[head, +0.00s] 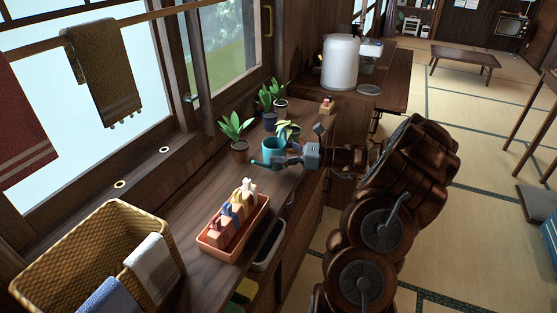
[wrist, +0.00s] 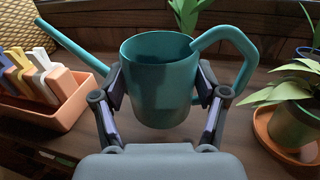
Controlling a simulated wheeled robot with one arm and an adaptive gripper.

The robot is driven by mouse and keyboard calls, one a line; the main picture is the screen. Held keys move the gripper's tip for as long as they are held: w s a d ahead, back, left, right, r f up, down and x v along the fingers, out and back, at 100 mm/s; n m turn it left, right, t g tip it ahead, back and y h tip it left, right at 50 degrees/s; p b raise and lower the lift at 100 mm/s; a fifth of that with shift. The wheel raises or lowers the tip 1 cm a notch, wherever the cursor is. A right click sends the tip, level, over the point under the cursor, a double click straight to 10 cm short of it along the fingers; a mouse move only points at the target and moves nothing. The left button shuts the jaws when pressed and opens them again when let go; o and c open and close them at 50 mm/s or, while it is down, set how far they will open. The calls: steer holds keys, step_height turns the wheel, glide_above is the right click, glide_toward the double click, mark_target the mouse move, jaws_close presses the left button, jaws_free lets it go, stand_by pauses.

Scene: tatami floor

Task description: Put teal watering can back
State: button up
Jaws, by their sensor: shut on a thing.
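The teal watering can (wrist: 160,85) is between the two fingers of my gripper (wrist: 160,105) in the wrist view. Its long spout points up left and its looped handle is on the right. My gripper is shut on the can's body, one finger on each side. In the head view the can (head: 272,146) is upright at the wooden counter, among the potted plants, with my gripper (head: 288,155) reaching it from the right. I cannot tell whether its base touches the counter.
An orange tray (head: 211,240) with several coloured pieces is nearer on the counter (head: 185,212). A potted plant (head: 239,150) stands left of the can, with several others behind. A wicker basket (head: 60,250) with cloths is at front left. A white cylinder (head: 341,62) stands farther back.

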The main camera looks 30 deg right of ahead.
steer(key=shift+w, duration=0.4)
steer(key=shift+s+f, duration=0.1)
steer(key=shift+f, duration=1.7)
steer(key=shift+f, duration=0.1)
steer(key=o, duration=1.4)
steer(key=shift+s+d, duration=0.15)
steer(key=shift+d, duration=0.05)
steer(key=v, duration=1.1)
steer(key=shift+s+d+b, duration=0.15)
steer(key=shift+s+b, duration=0.1)
steer(key=shift+b, duration=0.05)
